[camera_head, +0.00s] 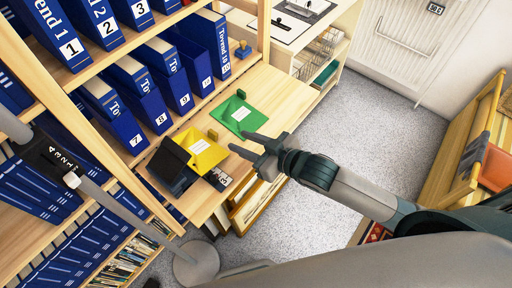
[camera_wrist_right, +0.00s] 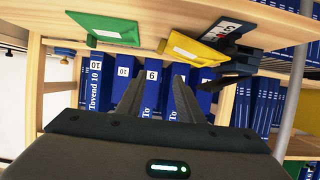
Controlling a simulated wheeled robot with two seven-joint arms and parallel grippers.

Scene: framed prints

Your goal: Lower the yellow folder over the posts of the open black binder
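The yellow folder (camera_head: 205,160), with a white label, lies against the black binder (camera_head: 170,155) on the wooden shelf top. Black parts of the binder show on its left and below it. A black piece with white lettering (camera_head: 219,179) shows at its lower edge. Whether the folder sits on the posts is hidden. In the right wrist view the folder (camera_wrist_right: 192,45) and binder (camera_wrist_right: 243,62) are at the upper right. My right gripper (camera_head: 249,145) is open, its fingers apart and empty, right of the yellow folder. My left gripper is not in view.
A green folder (camera_head: 240,112) lies farther back on the same wooden top (camera_head: 285,95). Numbered blue binders (camera_head: 123,122) fill the shelves on the left. A grey pole (camera_head: 130,200) crosses the lower left.

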